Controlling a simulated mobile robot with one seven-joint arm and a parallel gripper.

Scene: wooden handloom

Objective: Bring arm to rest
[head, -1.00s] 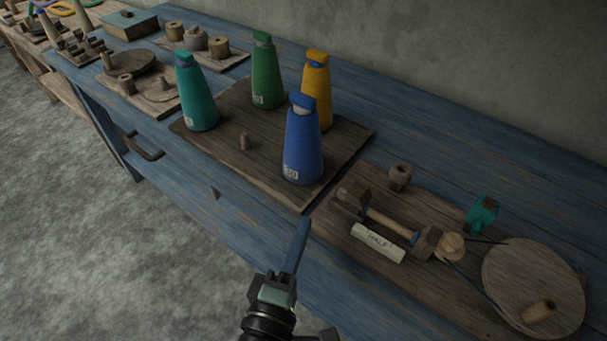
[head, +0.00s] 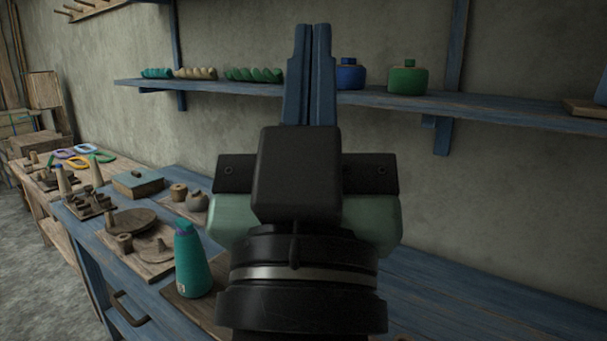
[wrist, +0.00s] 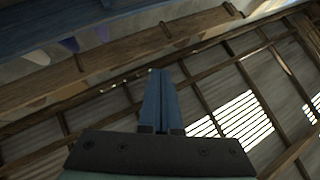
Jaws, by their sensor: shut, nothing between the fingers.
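My gripper (head: 309,75) is raised upright in the middle of the head view, above the blue workbench (head: 480,290). Its two blue fingers are together with nothing between them. It hides part of the wall shelf and much of the bench behind it. In the wrist view the shut fingers (wrist: 160,95) point up toward the roof beams and slatted openings.
A blue-grey box (head: 137,182) and wooden parts lie farther back. A wall shelf (head: 470,104) holds a blue jar (head: 350,75), a green jar (head: 408,78) and small rows of items.

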